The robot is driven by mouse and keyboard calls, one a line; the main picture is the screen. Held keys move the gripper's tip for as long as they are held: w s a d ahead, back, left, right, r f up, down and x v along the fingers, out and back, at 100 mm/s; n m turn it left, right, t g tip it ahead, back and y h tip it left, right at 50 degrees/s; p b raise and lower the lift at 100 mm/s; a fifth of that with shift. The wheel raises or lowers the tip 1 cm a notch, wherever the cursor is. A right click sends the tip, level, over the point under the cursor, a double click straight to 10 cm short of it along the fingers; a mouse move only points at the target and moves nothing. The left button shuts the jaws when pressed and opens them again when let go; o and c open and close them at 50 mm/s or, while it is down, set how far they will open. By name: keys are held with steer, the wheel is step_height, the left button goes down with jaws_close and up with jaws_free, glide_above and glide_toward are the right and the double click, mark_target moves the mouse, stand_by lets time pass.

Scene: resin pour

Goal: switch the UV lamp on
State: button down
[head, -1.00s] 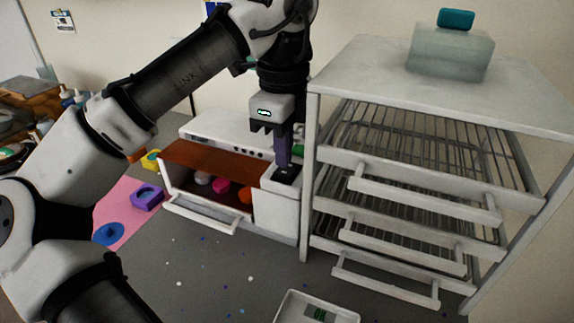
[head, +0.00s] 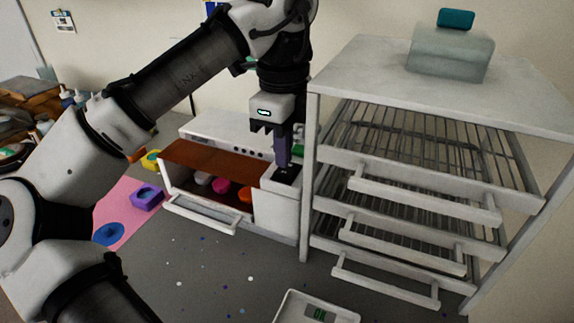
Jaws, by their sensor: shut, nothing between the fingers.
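The UV lamp (head: 284,205) looks to be the white box unit with a brown-orange top panel and an open front. Its front flap (head: 200,215) is folded down, and pink and orange pieces lie inside. A small dark switch panel (head: 285,176) sits on its right side section. My gripper (head: 283,165) is shut and empty, pointing straight down with its fingertips at or just above this dark panel. I cannot tell whether they touch it. The switch itself is hidden by the fingers.
A white rack (head: 420,85) with wire shelves stands close on the right, with a translucent box (head: 450,55) on top. A pink mat (head: 122,205) with a purple mould (head: 147,199) lies left. The grey table between is mostly clear, with small specks.

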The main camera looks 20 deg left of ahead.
mark_target(284, 172)
steer(key=shift+f, duration=0.9)
stand_by(0.4)
steer(key=shift+r, duration=0.1)
step_height(284, 172, up, 7)
steer(key=p, duration=0.9)
stand_by(0.6)
